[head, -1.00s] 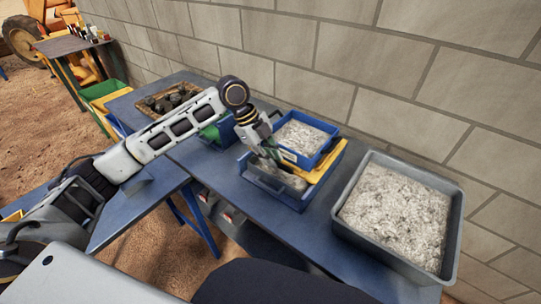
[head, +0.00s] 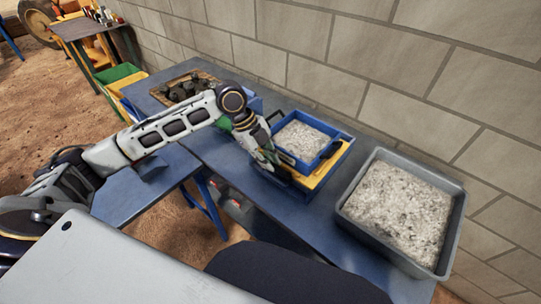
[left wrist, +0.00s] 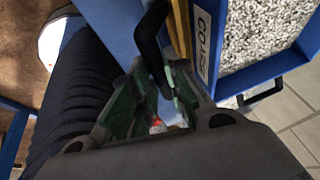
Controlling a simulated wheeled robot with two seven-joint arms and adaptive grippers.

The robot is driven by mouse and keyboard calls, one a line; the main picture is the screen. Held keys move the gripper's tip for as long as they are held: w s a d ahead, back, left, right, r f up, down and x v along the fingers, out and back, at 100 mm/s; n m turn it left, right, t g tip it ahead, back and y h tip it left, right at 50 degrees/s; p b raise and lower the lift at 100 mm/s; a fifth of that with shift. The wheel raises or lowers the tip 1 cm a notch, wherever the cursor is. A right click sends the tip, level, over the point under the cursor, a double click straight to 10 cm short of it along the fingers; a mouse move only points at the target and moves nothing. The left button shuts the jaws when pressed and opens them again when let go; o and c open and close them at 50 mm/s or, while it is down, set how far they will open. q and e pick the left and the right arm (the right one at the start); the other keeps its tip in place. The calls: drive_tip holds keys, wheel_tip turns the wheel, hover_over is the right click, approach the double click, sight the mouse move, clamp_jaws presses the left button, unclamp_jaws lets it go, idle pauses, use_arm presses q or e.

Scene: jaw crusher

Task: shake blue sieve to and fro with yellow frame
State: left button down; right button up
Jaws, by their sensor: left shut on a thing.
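The blue sieve (head: 318,160) holds pale grey gravel and sits on the yellow frame (head: 326,172), over a blue tray (head: 302,190). My left gripper (head: 270,160) is at the sieve's left, near side, shut on its black handle. In the left wrist view, the black handle (left wrist: 150,40) runs down between the green-padded fingers (left wrist: 160,95). The labelled sieve wall (left wrist: 203,42) and a strip of the yellow frame (left wrist: 181,25) show beside it. The arm and gripper hide part of the sieve's near side. My right gripper is not in view.
A large grey tray of gravel (head: 352,214) stands close on the right of the blue table (head: 222,160). A tray of dark rocks (head: 190,86) and a blue bin (head: 254,104) stand left. A block wall (head: 330,55) runs behind.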

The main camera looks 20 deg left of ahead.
use_arm(q)
drive_tip(key=c, duration=1.4)
unclamp_jaws()
drive_tip(key=shift+v, duration=5.95)
